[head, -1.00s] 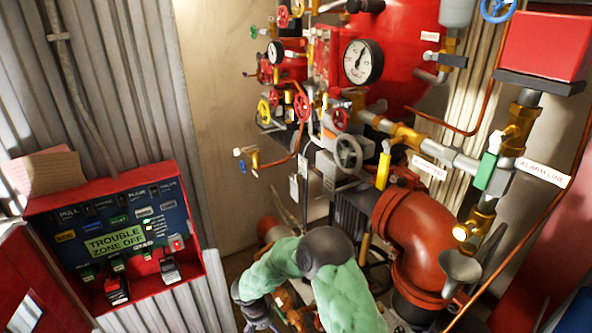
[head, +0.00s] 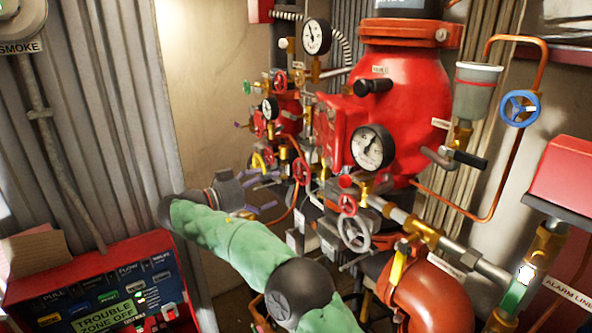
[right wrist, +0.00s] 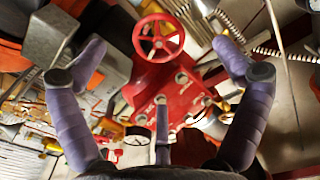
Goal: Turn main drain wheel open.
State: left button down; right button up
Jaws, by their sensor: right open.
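My right gripper (head: 272,194) is at the end of the green-sleeved arm, left of the valve cluster. Its purple fingers are spread and empty. In the right wrist view the open gripper (right wrist: 160,46) faces a red handwheel (right wrist: 158,38), which appears between the fingertips with no visible contact. In the head view, a red handwheel (head: 301,171) is just right of the gripper, another red wheel (head: 348,205) is lower right, and a grey wheel (head: 354,234) is below that. No readable label shows which is the main drain wheel. My left gripper is out of view.
Pressure gauges (head: 372,147), pipes and a large red valve body (head: 405,85) crowd the middle. A blue wheel (head: 519,108) is at the right. The alarm panel (head: 95,290) is at lower left. The beige wall (head: 215,90) behind has free room before it.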

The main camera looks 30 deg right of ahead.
aim_at(299, 175)
jog(key=d+p, duration=0.1)
jog(key=d, duration=0.7)
jog(key=shift+d+r+p, duration=0.1)
jog(key=shift+d+p, duration=0.15)
jog(key=shift+p, duration=0.1)
jog(key=shift+s+d, duration=0.15)
jog(key=shift+d, duration=0.55)
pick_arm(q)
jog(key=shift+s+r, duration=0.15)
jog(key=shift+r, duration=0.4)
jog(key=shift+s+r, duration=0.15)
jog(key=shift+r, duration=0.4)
pick_arm(e)
jog(key=c, duration=1.1)
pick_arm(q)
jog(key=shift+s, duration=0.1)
